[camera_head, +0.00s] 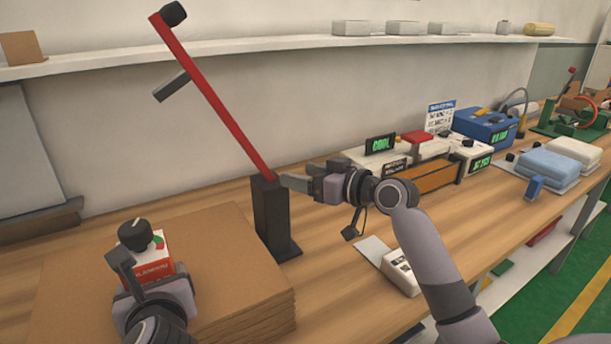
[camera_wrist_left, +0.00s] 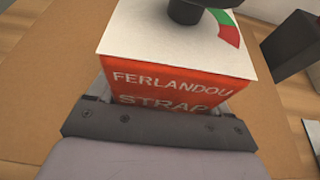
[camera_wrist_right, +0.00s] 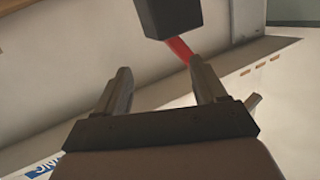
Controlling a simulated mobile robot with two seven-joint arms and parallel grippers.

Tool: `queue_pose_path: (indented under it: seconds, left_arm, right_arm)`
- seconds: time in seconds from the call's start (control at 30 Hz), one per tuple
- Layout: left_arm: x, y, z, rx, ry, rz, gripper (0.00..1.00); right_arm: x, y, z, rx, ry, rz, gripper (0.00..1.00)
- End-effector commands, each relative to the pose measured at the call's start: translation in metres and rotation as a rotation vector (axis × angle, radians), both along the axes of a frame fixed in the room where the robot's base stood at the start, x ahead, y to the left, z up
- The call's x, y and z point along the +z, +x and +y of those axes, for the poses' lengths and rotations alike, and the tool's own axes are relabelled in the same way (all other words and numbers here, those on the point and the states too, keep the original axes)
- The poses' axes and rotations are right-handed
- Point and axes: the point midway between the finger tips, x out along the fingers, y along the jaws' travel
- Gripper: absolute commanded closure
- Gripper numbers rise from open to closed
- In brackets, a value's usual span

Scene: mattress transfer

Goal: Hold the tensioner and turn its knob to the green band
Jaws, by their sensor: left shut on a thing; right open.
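The tensioner is a small red box with a white top (camera_head: 150,268), on a stack of brown cardboard at the lower left. Its black knob (camera_head: 135,235) stands on the top, and a green and red band (camera_head: 158,242) shows beside it. In the left wrist view the tensioner (camera_wrist_left: 180,88) reads "FERLANDOU STRAP", and the knob (camera_wrist_left: 192,10) is cut off by the top edge. My left gripper (camera_head: 148,277) is shut on the tensioner's sides. My right gripper (camera_head: 298,185) is open and empty, right beside the black post and away from the knob.
A black post (camera_head: 271,215) with a long raised red lever (camera_head: 215,95) stands between my grippers. The cardboard stack (camera_head: 220,270) covers the left of the wooden bench. Several devices, including a blue box (camera_head: 485,130), and folded cloths (camera_head: 550,163) lie to the right. A shelf runs above.

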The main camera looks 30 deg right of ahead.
Motion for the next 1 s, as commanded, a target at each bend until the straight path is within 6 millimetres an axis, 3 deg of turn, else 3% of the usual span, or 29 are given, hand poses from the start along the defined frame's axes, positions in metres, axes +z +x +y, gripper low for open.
queue_pose_path:
  seconds: [0.57,0.77,0.9,1.0]
  left_arm:
    - [0.003,0.000,0.000,-0.001,-0.003,-0.007,0.95]
    - [0.003,0.000,0.000,-0.001,-0.003,-0.007,0.95]
    - [0.003,0.000,0.000,-0.001,-0.003,-0.007,0.95]
    - [0.003,0.000,0.000,-0.001,-0.003,-0.007,0.95]
  right_arm:
    - [0.002,0.004,0.007,0.049,0.008,0.023,0.30]
    - [0.016,0.013,0.035,0.281,0.032,0.088,0.30]
    - [0.041,0.008,0.060,0.522,0.045,0.093,0.30]
    - [0.031,-0.010,0.107,0.736,0.027,0.052,0.30]
